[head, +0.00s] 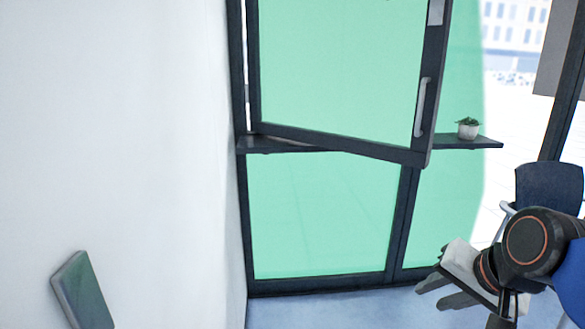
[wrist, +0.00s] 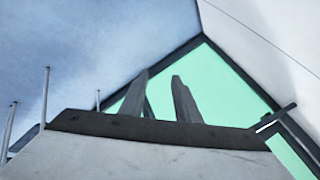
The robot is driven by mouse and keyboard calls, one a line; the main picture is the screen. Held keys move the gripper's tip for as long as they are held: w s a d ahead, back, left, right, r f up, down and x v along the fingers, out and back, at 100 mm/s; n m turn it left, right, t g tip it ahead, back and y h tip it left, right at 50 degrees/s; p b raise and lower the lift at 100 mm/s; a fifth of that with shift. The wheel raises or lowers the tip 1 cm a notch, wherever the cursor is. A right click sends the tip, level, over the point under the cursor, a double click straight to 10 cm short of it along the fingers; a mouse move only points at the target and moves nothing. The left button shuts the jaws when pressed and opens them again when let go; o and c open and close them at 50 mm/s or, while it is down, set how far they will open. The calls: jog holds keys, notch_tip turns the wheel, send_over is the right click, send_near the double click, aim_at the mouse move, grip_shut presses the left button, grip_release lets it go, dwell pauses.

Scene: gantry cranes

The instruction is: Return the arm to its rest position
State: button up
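My arm (head: 540,245) reaches in from the right edge of the head view, bent, with its gripper (head: 430,295) pointing left and slightly down. The gripper is in front of the lower part of the green-glazed window. In the wrist view my gripper (wrist: 159,80) shows two dark fingers with a gap between them. Nothing is held between them. The arm's base and upper links are out of view.
A dark-framed window sash (head: 340,142) stands swung open above a dark sill (head: 275,145), with a white handle (head: 422,107). A blue chair (head: 548,187) stands behind my arm. A white wall (head: 120,130) fills the left.

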jog(key=s+d+f+n+g+h, duration=0.1)
jog(key=s+f+n+g, duration=0.1)
jog(key=s+f+n, duration=0.2)
notch_tip(320, 180, down, 3)
jog(key=n, duration=0.3)
jog(key=shift+s+d+h, duration=0.3)
jog(key=shift+s, duration=0.1)
jog(key=shift+r, duration=0.15)
dwell(1.3)
